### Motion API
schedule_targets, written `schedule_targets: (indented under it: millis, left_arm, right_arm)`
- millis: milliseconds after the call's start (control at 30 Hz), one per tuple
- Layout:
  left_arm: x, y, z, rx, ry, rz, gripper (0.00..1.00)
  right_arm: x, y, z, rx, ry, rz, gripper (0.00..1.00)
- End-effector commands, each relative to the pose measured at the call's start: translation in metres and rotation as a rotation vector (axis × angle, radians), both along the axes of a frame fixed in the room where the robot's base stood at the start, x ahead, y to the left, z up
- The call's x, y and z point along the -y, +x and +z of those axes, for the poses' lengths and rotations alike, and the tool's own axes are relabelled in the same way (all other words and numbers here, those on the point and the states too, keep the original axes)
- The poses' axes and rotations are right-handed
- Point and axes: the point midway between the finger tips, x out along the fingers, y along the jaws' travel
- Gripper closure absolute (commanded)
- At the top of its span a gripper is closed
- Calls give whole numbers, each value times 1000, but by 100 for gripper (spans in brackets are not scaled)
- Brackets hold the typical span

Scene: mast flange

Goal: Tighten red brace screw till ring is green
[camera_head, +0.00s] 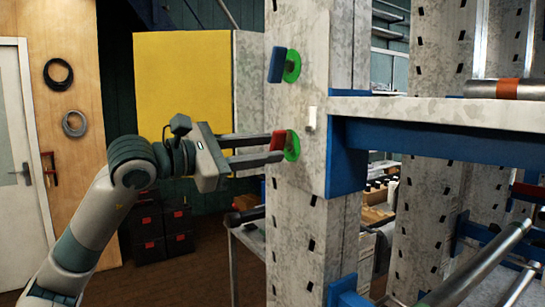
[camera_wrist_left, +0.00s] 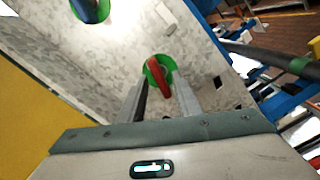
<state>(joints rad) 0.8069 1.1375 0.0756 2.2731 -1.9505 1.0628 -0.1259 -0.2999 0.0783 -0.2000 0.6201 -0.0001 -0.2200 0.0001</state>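The red brace screw (camera_head: 277,140) is on the grey perforated post, with a green ring (camera_head: 292,147) behind its flat red handle. In the left wrist view the red handle (camera_wrist_left: 160,82) stands tilted in front of the green ring (camera_wrist_left: 151,68). My left gripper (camera_head: 276,147) reaches in from the left, its two fingers level with the red handle. In the left wrist view its fingers (camera_wrist_left: 160,96) are apart, one on each side of the handle, with visible gaps. Any contact at the tips cannot be made out. My right gripper is not in view.
A blue handle (camera_head: 276,65) with another green ring (camera_head: 292,66) is higher on the post. A small white block (camera_head: 310,118) sits between them to the right. A shelf beam (camera_head: 440,110) extends right. A yellow panel (camera_head: 185,85) stands behind my left arm.

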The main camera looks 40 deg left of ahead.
Motion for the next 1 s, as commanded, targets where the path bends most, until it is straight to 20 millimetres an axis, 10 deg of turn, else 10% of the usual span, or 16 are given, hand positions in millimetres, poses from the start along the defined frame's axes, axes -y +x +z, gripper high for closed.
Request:
schedule_targets:
  millis: [1000]
  left_arm:
    - [-7,-17,0,0,0,0,69]
  right_arm:
    - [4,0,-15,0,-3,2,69]
